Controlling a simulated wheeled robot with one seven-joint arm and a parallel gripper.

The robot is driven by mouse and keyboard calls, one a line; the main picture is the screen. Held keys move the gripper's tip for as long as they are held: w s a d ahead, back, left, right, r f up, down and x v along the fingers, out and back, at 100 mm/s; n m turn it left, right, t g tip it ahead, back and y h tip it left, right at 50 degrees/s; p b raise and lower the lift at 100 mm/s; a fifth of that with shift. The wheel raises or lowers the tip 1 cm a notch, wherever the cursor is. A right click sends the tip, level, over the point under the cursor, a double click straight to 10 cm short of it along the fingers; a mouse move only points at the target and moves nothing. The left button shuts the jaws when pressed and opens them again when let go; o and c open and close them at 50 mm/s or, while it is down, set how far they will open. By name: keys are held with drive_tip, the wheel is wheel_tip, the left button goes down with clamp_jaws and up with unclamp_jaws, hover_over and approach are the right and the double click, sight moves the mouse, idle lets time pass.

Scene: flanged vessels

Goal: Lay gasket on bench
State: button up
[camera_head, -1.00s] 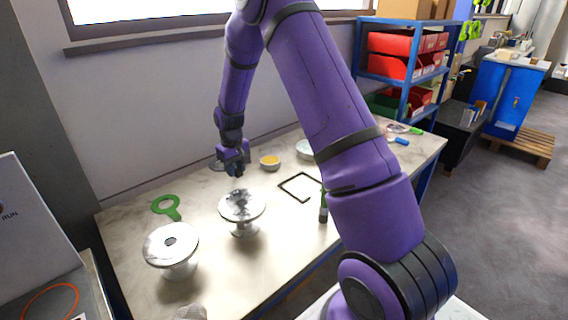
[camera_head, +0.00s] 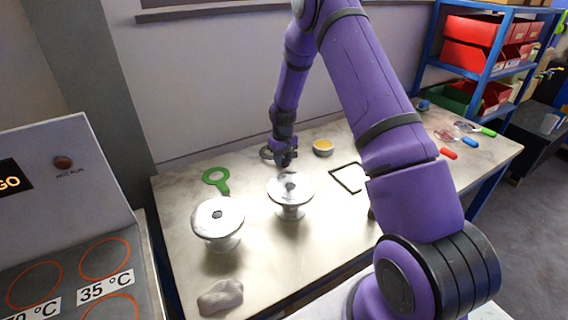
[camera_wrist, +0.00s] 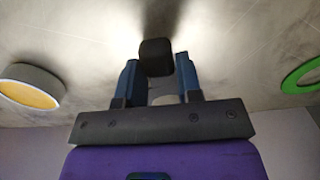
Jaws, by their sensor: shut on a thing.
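My gripper (camera_head: 286,160) is just behind the right-hand flanged vessel (camera_head: 290,187), near the back of the bench. In the wrist view its blue fingers (camera_wrist: 160,75) are shut on a small dark block, apparently the tab of the gasket (camera_wrist: 156,57). A grey ring-like piece (camera_head: 267,153), likely the gasket's body, shows left of the gripper; most of it is hidden. I cannot tell whether it touches the bench (camera_head: 270,255). A green ring with a handle (camera_head: 216,180) lies on the bench at left; its edge also shows in the wrist view (camera_wrist: 300,77).
Another flanged vessel (camera_head: 217,218) stands at the left front. A bowl with yellow contents (camera_head: 322,147) is right of my gripper. A black square outline (camera_head: 347,178) marks bare bench farther right. A grey lump (camera_head: 220,297) lies in front; coloured-handled tools (camera_head: 447,153) lie at right.

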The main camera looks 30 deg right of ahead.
drive_tip(key=shift+f, duration=1.05)
drive_tip(key=shift+f, duration=0.1)
drive_tip(key=o, duration=0.9)
drive_tip(key=shift+o, duration=0.2)
